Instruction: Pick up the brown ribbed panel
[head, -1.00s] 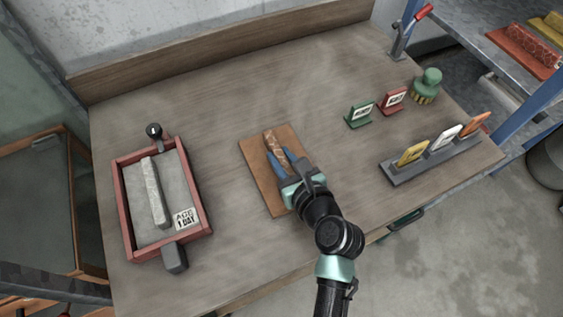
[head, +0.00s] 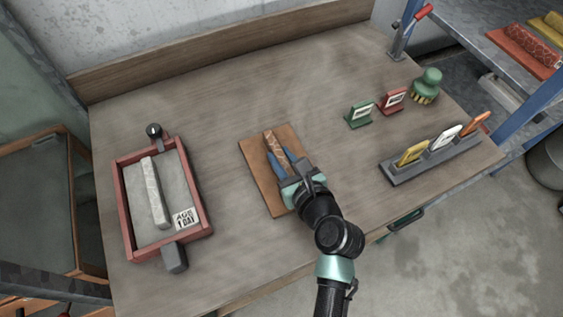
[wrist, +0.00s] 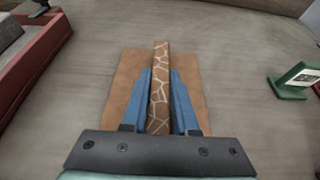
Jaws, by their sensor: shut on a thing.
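A narrow brown panel (head: 271,143) with a pale net-like line pattern stands on edge over a flat brown board (head: 257,176) in mid-table. I see net-like lines rather than clear ribs. My gripper (head: 279,160) has its blue fingers on both sides of the panel, shut on it. In the wrist view the panel (wrist: 161,75) runs straight up between the fingers (wrist: 161,95), with its far end beyond them. The board (wrist: 126,75) shows on both sides below. I cannot tell whether the panel touches the board; its near end is hidden by my gripper.
A red-rimmed tray (head: 123,199) with a grey bar (head: 154,193) stands at the left. Green (head: 360,115) and red (head: 392,101) label stands, a green brush (head: 427,86) and a rack (head: 400,175) of coloured cards are at the right. The table behind the board is clear.

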